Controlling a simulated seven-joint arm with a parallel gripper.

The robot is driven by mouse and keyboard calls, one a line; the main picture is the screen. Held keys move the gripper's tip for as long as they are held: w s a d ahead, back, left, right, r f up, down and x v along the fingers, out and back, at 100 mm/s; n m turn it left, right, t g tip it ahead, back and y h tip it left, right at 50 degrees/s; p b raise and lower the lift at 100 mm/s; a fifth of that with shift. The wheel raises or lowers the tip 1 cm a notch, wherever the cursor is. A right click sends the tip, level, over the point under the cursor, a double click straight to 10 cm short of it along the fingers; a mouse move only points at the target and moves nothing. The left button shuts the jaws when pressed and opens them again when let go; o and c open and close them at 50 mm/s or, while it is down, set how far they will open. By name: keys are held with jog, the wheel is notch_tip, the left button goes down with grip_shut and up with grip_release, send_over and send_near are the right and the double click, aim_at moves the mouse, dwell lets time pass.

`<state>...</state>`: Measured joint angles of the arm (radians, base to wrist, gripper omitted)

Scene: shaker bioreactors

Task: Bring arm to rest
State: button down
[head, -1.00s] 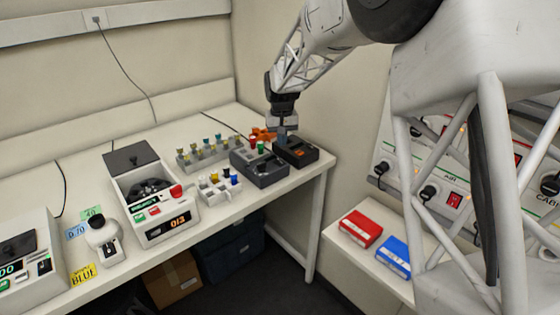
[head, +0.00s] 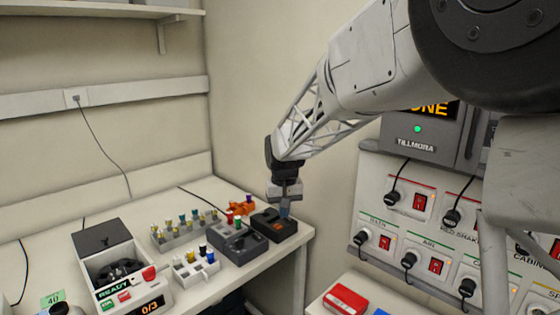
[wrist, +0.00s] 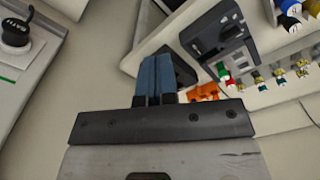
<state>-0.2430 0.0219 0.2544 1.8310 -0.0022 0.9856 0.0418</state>
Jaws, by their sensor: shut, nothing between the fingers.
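My gripper (head: 285,211) hangs fingers-down at the end of my arm, in front of the right part of a small black device (head: 267,230) on the bench in the head view. In the wrist view, its two blue fingers (wrist: 156,75) lie together with nothing between them. The black device (wrist: 184,72) shows partly behind the fingers there. Whether the fingertips touch it cannot be told for certain.
Left of the black device stand a grey block (head: 237,249) with coloured caps, a white rack (head: 190,272), a vial rack (head: 166,242) and a shaker (head: 103,254). An orange item (head: 240,208) lies behind. A switch panel (head: 385,205) is at right.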

jog(key=s+d+r, duration=0.4)
jog(key=s+d, duration=0.3)
jog(key=s, duration=0.3)
jog(key=s+d+m, duration=0.1)
jog(key=s+d, duration=0.2)
jog(key=s, duration=0.7)
jog(key=s+d+f+t, duration=0.1)
jog(key=s+d, duration=0.3)
jog(key=s, duration=0.6)
jog(key=s+d+f+m+t, duration=0.1)
jog(key=s+d, duration=0.2)
jog(key=s, duration=0.7)
jog(key=shift+d+m, duration=0.3)
